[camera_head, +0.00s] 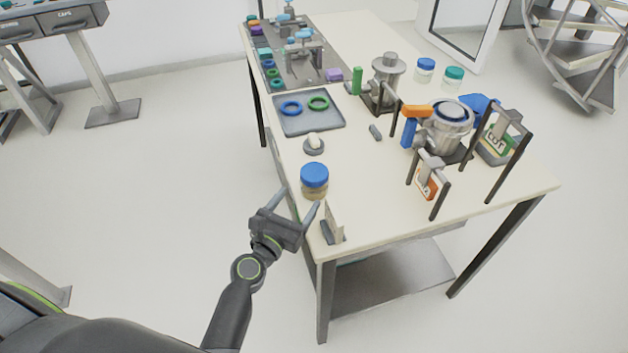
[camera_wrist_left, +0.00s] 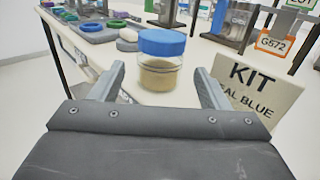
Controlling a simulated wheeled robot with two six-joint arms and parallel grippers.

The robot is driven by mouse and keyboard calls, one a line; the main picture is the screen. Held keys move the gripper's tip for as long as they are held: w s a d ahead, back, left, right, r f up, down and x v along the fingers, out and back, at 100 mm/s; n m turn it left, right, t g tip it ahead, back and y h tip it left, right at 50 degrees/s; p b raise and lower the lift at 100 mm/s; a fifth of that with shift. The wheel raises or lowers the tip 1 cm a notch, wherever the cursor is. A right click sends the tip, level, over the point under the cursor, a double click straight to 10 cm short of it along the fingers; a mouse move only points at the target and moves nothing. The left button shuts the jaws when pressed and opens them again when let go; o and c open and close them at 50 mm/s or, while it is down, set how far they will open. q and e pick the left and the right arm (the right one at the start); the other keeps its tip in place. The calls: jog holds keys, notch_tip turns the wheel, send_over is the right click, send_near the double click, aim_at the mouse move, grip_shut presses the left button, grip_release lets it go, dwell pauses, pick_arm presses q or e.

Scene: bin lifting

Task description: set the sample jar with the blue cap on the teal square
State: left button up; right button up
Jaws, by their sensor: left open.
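A sample jar with a blue cap (camera_head: 314,182) and tan contents stands upright near the table's front left edge. It also shows in the left wrist view (camera_wrist_left: 160,75), centred between the finger lines. My left gripper (camera_head: 300,197) is open at the table edge, its fingers pointing at this jar with a gap on each side; the exact depth to the jar is hard to tell. A second blue-capped jar (camera_head: 425,70) stands at the far right of the table, beside a teal-capped jar (camera_head: 454,78). I cannot clearly make out the teal square. My right gripper is not in view.
A card stand (camera_head: 333,224) reading "KIT" and "SEAL BLUE" stands right of the near jar, close to my right-hand finger. A grey tray (camera_head: 335,126) holds rings. Metal pots and label frames crowd the right side.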

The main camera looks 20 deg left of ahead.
aim_at(309, 185)
pick_arm(q)
jog(key=shift+w+d+f, duration=0.1)
jog(key=shift+w+d, duration=0.15)
jog(key=shift+w, duration=1)
jog(key=shift+w+d+r, duration=0.1)
jog(key=shift+w+d, duration=0.1)
jog(key=shift+w, duration=1.05)
jog(key=shift+w+d+f, duration=0.1)
jog(key=shift+w+d, duration=0.15)
jog(key=shift+w, duration=1)
jog(key=shift+s, duration=0.1)
jog(key=shift+c, duration=0.3)
jog(key=c, duration=0.9)
